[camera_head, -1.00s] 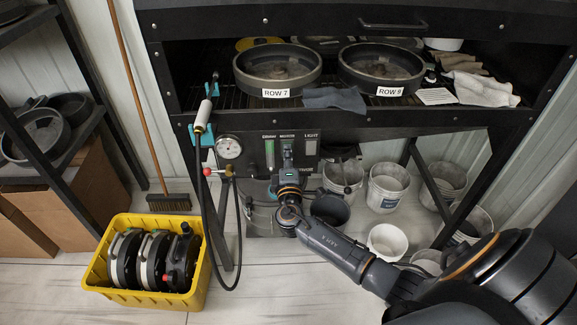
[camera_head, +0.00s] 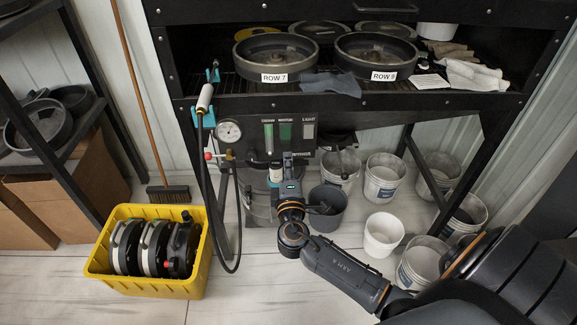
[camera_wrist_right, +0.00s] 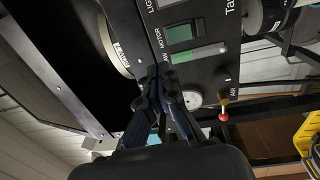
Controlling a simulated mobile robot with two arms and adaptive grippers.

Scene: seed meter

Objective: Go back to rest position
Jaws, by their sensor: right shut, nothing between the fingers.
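In the head view my right arm comes in from the lower right. My right gripper (camera_head: 288,158) points up the picture, in front of the lower edge of the black control panel (camera_head: 252,146). In the right wrist view the gripper's dark fingers (camera_wrist_right: 159,78) are together, with nothing between them. Beyond them the panel (camera_wrist_right: 212,72) shows its green switch window and gauge; a gap to the panel is hard to judge. My left gripper is out of view.
A yellow bin (camera_head: 150,286) with several discs stands at the lower left. A hose (camera_head: 239,222) hangs beside the panel. Several buckets, including a white one (camera_head: 383,234), stand near my arm.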

